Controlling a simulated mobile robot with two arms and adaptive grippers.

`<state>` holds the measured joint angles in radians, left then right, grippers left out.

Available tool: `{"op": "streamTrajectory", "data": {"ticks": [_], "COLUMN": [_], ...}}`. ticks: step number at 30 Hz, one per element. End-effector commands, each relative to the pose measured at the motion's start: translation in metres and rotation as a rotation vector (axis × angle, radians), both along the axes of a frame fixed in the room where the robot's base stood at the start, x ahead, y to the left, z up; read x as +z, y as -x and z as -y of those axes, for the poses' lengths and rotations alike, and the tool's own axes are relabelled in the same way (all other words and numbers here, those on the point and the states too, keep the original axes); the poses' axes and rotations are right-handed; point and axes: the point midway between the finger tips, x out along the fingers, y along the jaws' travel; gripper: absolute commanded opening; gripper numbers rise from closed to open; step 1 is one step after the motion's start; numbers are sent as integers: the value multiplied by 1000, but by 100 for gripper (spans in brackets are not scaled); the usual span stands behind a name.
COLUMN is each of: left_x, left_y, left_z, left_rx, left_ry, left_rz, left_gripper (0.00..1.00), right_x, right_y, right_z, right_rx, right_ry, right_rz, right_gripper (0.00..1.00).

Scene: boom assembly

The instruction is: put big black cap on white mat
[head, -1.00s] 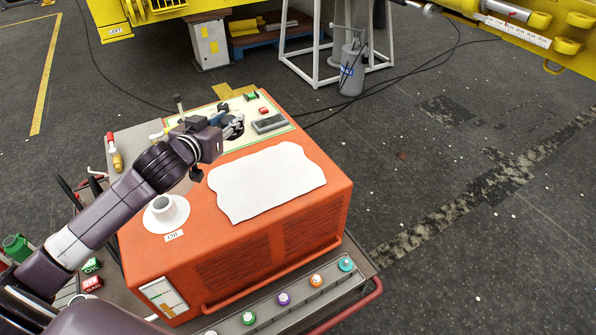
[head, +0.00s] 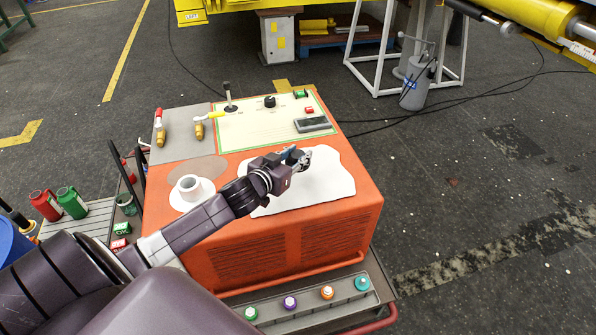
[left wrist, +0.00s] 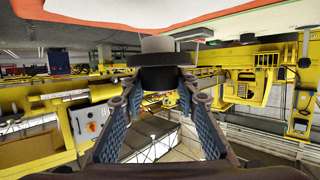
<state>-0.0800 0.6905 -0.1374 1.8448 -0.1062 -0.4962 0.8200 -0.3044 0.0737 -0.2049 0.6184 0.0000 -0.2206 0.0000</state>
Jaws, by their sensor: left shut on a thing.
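The big black cap (left wrist: 158,60) is between the fingertips of my left gripper (left wrist: 158,88) in the left wrist view. The gripper is shut on it. In the head view my left gripper (head: 304,160) is over the white mat (head: 325,187), and the cap shows only as a small dark patch at the fingers. The mat lies flat on top of the orange machine (head: 362,205) and is partly hidden by my arm. The mat also shows in the left wrist view (left wrist: 110,12), close to the cap; I cannot tell whether they touch. My right gripper is not in view.
Behind the mat is a control panel (head: 240,135) with a lever (head: 228,98), a small black knob (head: 270,101) and a grey box (head: 312,124). A white funnel-like filler (head: 190,190) stands left of the mat. The mat's right part is clear.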

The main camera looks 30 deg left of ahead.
Motion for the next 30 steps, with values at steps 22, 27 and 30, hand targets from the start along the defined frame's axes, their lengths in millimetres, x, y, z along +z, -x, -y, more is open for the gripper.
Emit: {"op": "streamTrajectory", "data": {"ticks": [22,27,30], "left_x": [-60,-65,-64], "left_y": [0,0,0], "left_z": [0,0,0], "left_rx": [-1,-1,-1], "left_ry": [-1,1,0], "left_rz": [3,2,1], "left_gripper": [1,1,38], "right_x": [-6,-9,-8], "right_y": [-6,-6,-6], "right_z": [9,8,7], "right_rx": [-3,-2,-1], "right_ry": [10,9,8], "right_rz": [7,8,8], "right_gripper": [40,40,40]}}
